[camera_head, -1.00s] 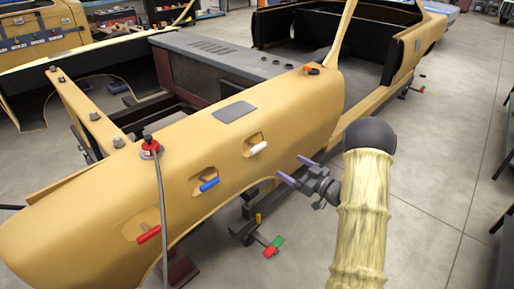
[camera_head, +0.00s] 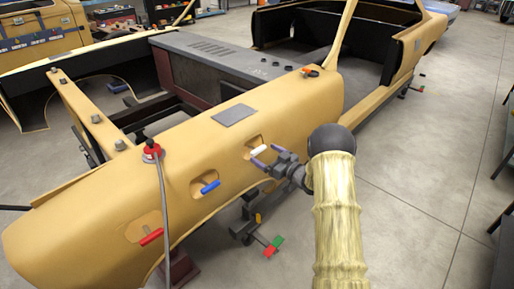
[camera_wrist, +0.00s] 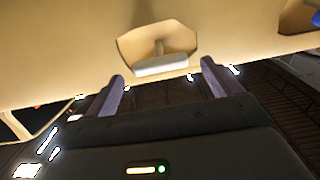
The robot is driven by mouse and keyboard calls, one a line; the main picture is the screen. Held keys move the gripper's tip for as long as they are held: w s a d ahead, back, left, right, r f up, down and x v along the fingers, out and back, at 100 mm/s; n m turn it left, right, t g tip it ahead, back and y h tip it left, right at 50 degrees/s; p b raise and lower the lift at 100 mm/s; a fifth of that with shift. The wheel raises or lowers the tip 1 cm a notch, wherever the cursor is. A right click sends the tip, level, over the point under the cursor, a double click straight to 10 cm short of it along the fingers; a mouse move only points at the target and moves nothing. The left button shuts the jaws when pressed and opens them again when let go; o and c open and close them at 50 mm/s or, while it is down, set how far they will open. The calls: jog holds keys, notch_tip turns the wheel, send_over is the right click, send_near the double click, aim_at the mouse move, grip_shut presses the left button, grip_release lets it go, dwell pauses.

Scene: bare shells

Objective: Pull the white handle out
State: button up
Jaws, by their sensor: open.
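The white handle (camera_head: 258,151) sits in a recess in the side of the yellow car shell (camera_head: 90,215), the rightmost of three coloured handles. In the wrist view the white handle (camera_wrist: 161,65) shows as a bar on a short stem inside its recess, ahead of my fingers and between their lines. My gripper (camera_head: 266,156) is open and empty, with its purple fingertips close to the white handle at its lower right. In the wrist view my gripper (camera_wrist: 166,75) has its two fingers spread wide. I cannot tell whether a fingertip touches the handle.
A blue handle (camera_head: 210,187) and a red handle (camera_head: 152,237) sit in recesses further left. A red-based fixture (camera_head: 151,152) with a hanging grey cable stands on the shell. Clamps with red and green ends (camera_head: 273,246) are below. Open floor lies to the right.

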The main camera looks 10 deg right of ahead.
aim_at(261, 151)
jog(key=x, duration=0.5)
jog(key=shift+w+a+p, duration=0.1)
jog(key=shift+w+p, duration=0.05)
jog(key=shift+p, duration=0.25)
jog(key=c, duration=1.4)
jog(key=shift+s+d, duration=0.2)
jog(key=shift+d, duration=0.2)
jog(key=shift+s+d+r+b, duration=0.2)
jog(key=shift+s+d, duration=0.1)
jog(key=shift+s, duration=0.1)
jog(key=shift+s+d+r+b, duration=0.15)
jog(key=shift+s+d, duration=0.1)
jog(key=shift+s, duration=0.15)
jog(key=shift+a+f, duration=0.15)
jog(key=shift+a, duration=0.1)
jog(key=o, duration=1.4)
jog(key=shift+s, duration=0.15)
jog(key=shift+d, duration=0.1)
